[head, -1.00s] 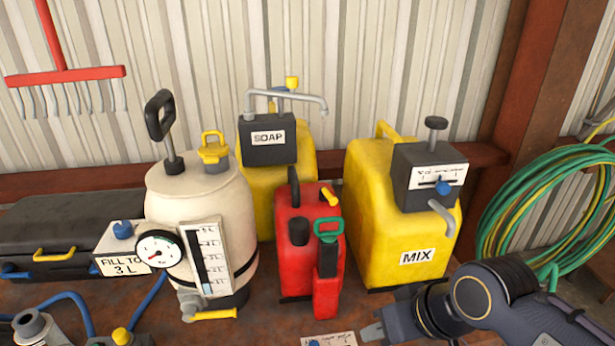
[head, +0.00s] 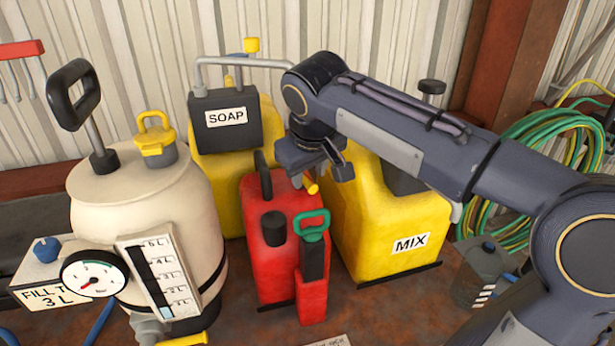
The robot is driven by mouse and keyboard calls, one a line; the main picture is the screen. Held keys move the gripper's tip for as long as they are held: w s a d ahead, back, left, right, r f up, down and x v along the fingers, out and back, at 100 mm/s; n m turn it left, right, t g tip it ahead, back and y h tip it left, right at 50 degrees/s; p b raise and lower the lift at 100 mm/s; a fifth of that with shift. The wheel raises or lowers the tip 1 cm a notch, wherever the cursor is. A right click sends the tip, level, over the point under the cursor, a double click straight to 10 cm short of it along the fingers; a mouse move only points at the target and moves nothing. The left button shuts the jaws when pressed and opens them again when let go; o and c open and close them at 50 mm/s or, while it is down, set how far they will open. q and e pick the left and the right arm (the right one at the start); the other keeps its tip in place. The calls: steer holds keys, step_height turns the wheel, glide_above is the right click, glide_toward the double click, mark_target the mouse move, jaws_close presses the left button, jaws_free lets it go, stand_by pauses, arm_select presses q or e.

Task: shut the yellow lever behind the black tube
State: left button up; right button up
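A red can (head: 268,265) stands on the bench in the middle of the head view. Whether a finger touches the lever I cannot tell. My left gripper is not in view.
A cream tank (head: 140,205) with gauge stands left. A yellow SOAP can (head: 228,160) stands behind the red can, and a yellow MIX can (head: 375,225) to its right, partly behind my arm. A green-handled piece (head: 313,255) is at the red can's front. A hose coil (head: 570,140) hangs right.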

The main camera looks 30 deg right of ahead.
steer(key=shift+x, duration=1.05)
steer(key=shift+c, duration=0.4)
jaws_close()
steer(key=shift+a+r+m+h+p, duration=0.1)
steer(key=shift+a+m+h+p, duration=0.25)
steer(key=shift+m, duration=0.25)
steer(key=shift+w+a+m+g+h, duration=0.1)
steer(key=shift+m+g+h, duration=0.1)
steer(key=shift+m, duration=0.25)
steer(key=shift+a+m+g+h, duration=0.1)
steer(key=shift+a+m+g, duration=0.1)
steer(key=shift+m, duration=0.25)
steer(key=shift+o, duration=0.4)
jaws_free()
